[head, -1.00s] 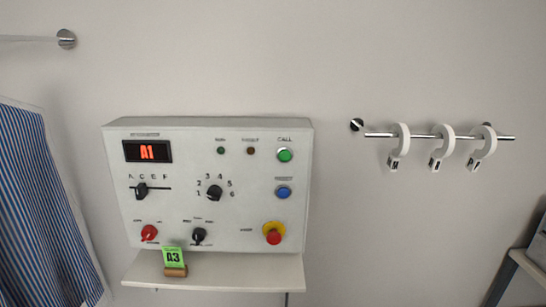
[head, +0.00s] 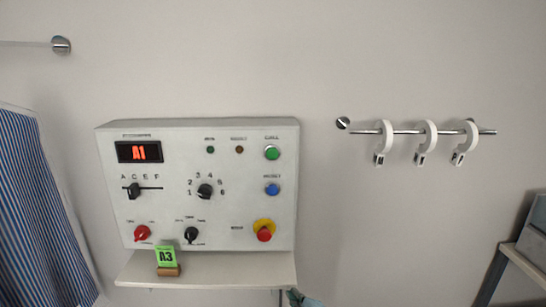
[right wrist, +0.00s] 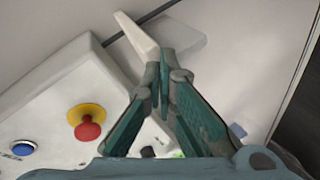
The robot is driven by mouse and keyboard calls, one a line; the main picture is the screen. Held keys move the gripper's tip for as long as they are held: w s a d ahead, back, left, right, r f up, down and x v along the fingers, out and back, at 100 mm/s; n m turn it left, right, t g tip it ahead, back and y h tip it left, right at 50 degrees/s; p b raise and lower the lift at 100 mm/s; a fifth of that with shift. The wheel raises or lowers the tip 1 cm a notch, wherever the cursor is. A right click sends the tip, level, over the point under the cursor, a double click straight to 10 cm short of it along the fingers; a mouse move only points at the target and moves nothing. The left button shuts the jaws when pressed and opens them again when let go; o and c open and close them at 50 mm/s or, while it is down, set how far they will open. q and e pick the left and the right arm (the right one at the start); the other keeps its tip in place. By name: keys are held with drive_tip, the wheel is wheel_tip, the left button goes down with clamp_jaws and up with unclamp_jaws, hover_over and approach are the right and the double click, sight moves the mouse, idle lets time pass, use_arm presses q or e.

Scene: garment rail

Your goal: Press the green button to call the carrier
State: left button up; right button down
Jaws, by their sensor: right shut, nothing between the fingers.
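The green button (head: 272,153) sits under the CALL label at the upper right of the white control panel (head: 225,215) in the head view. My right gripper (head: 299,298) just enters at the bottom edge of the head view, below the panel's lower right and well apart from the green button. In the right wrist view my right gripper (right wrist: 165,65) is shut and empty, with the panel (right wrist: 65,80) beyond it at left. The green button is not visible there. My left gripper is not in view.
A blue button (head: 272,189) and a red mushroom button (head: 264,234) are below the green one. A shelf (head: 225,270) under the panel holds a green A3 card (head: 166,257). The display (head: 139,152) reads A1. A rail (head: 405,132) with white rings is at right; striped cloth (head: 35,210) at left.

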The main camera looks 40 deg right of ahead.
sight(272, 153)
drive_tip(key=w+r+n+t, duration=0.2)
drive_tip(key=w+r, duration=0.1)
drive_tip(key=r, duration=0.6)
drive_tip(key=w+r+n+t, duration=0.2)
drive_tip(key=w+r+t, duration=0.1)
drive_tip(key=r, duration=0.6)
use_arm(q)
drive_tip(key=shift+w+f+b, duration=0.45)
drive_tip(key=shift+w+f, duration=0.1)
use_arm(e)
drive_tip(key=s+a+r+n+t+y, duration=0.1)
drive_tip(key=a+r+n+t+y, duration=0.1)
drive_tip(key=r, duration=0.8)
drive_tip(key=s+a+r+n+t+y, duration=0.2)
drive_tip(key=a+r+n+t, duration=0.2)
drive_tip(key=r, duration=0.7)
drive_tip(key=shift+a+r+n, duration=0.15)
drive_tip(key=shift+a+n, duration=0.15)
drive_tip(key=shift+n, duration=0.1)
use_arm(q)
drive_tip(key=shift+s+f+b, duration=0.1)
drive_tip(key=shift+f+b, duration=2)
use_arm(e)
drive_tip(key=w+d, duration=0.5)
drive_tip(key=w, duration=0.2)
drive_tip(key=shift+d, duration=0.2)
